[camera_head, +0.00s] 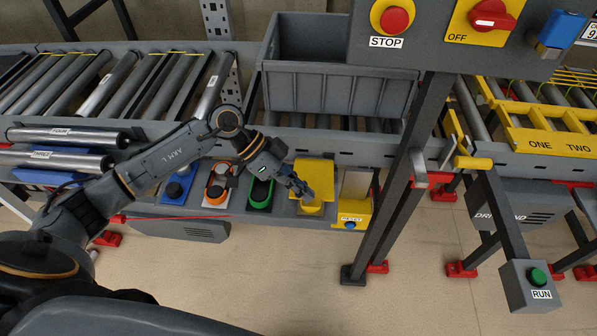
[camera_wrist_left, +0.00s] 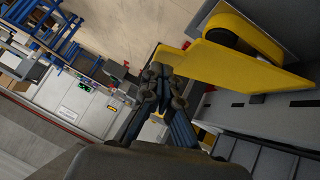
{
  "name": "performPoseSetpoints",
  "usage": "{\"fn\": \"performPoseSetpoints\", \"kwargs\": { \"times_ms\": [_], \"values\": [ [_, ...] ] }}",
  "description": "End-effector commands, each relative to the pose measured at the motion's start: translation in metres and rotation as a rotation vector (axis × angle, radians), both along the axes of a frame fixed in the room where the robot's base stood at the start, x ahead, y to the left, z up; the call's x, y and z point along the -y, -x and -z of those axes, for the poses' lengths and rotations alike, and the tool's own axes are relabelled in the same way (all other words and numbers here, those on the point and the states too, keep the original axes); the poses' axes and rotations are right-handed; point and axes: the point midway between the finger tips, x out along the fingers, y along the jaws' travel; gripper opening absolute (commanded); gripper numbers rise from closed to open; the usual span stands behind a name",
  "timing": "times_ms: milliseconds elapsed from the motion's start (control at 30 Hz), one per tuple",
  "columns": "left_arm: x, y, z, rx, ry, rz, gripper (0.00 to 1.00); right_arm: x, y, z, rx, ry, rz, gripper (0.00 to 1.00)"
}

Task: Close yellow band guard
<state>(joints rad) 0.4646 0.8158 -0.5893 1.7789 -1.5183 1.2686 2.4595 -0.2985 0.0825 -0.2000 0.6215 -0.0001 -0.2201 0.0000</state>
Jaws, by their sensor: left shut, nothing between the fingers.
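The yellow band guard (camera_head: 313,170) is a flat yellow plate on the side of the conveyor in the head view. In the left wrist view the yellow plate (camera_wrist_left: 245,68) stands out beside a yellow rounded part (camera_wrist_left: 237,29) with a dark inside, which is uncovered. My left gripper (camera_head: 305,194) is shut and empty, in front of the plate's lower part. In the left wrist view its fingertips (camera_wrist_left: 165,85) are close to the plate's left end; I cannot tell whether they touch. My right gripper is not in view.
Green (camera_head: 261,192), orange (camera_head: 217,187) and blue (camera_head: 177,188) band units sit in a row left of the guard. A yellow box (camera_head: 353,214) and a dark post (camera_head: 400,180) stand to the right. A grey crate (camera_head: 335,90) is above. The floor in front is clear.

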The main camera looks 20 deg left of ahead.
Motion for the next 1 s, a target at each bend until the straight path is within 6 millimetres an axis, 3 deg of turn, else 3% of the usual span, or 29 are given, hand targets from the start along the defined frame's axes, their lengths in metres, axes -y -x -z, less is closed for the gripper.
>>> {"fn": "performPoseSetpoints", "kwargs": {
  "times_ms": [500, 833, 1000],
  "values": [
    [0.0, 0.003, 0.009, 0.014, -0.006, 0.001, 0.0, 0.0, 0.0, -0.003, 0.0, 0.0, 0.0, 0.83],
    [0.005, 0.018, 0.048, 0.193, -0.054, -0.001, 0.0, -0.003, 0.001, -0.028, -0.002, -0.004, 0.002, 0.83],
    [0.005, 0.017, 0.056, 0.198, -0.054, 0.0, 0.0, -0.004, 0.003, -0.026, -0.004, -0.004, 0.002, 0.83]
  ]
}}
